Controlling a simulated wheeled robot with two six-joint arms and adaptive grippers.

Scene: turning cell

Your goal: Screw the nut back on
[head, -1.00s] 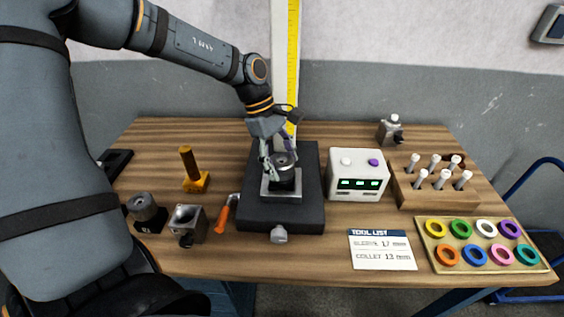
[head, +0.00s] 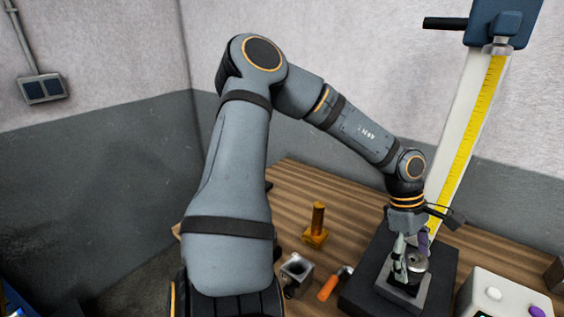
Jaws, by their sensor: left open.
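A dark round part with a grey metal ring (head: 417,261) on top, which looks like the nut, sits upright on a square metal plate (head: 408,297). The plate lies on a black base (head: 361,295). My left gripper (head: 411,258) points down at the ring, open, with one finger at its left side and the other behind it. I cannot tell whether the fingers touch it. The gripper partly hides the ring, and the thread under it is not visible. My right gripper is not in view.
A tall post with a yellow scale (head: 466,140) rises behind my left gripper. A brass-coloured post (head: 317,224), a grey block (head: 296,267) and an orange-handled tool (head: 329,288) stand or lie left of the base. A white box (head: 506,294) with buttons is at the right.

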